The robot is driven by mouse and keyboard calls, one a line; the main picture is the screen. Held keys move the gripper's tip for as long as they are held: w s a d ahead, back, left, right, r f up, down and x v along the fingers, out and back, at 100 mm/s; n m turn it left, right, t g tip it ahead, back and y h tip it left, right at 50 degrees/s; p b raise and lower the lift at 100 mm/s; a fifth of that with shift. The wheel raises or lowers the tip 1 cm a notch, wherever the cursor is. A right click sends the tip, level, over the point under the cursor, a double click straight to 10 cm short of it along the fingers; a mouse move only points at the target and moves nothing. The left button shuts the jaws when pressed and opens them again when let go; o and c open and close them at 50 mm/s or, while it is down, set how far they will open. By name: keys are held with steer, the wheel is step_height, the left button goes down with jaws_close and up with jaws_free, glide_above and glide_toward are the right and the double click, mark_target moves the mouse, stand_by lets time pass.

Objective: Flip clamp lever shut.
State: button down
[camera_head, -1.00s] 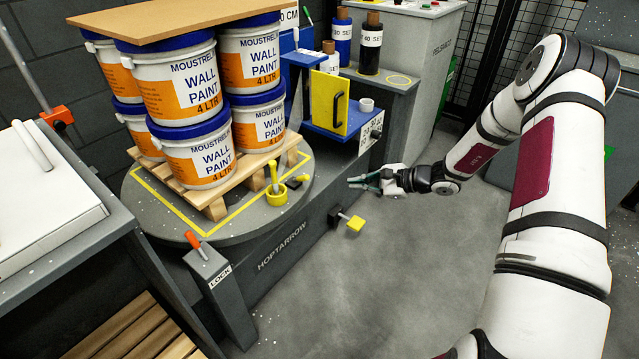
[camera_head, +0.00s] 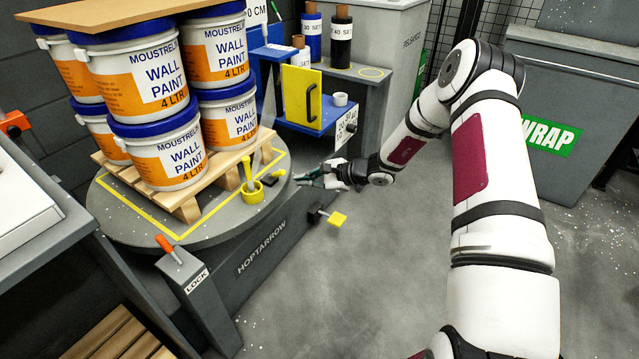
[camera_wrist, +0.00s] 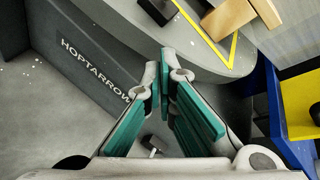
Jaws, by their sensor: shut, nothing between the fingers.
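The yellow clamp lever (camera_head: 248,170) stands upright from a round yellow base (camera_head: 252,192) on the turntable (camera_head: 130,222), near the pallet's front corner. A small dark block with a yellow part (camera_head: 271,180) sits just right of it. My gripper (camera_head: 300,178) is at the turntable's right edge, right of the lever and apart from it. Its teal-padded fingers (camera_wrist: 165,78) are shut and empty in the wrist view. The wrist view also shows a dark block (camera_wrist: 155,11) on the turntable top; I cannot tell the lever there.
Paint pails (camera_head: 160,150) stand on a wooden pallet (camera_head: 185,208). An orange-handled LOCK post (camera_head: 195,285) is at front. The floor at right is clear.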

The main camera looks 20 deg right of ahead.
mark_target(276, 174)
steer(key=shift+s+a+r+b, duration=0.15)
steer(key=shift+a+r+b, duration=0.1)
steer(key=shift+a+r, duration=0.45)
steer(key=shift+s+a+r+b, duration=0.1)
steer(key=shift+a+r+b, duration=0.1)
steer(key=shift+a+r, duration=0.45)
steer(key=shift+a+f, duration=0.1)
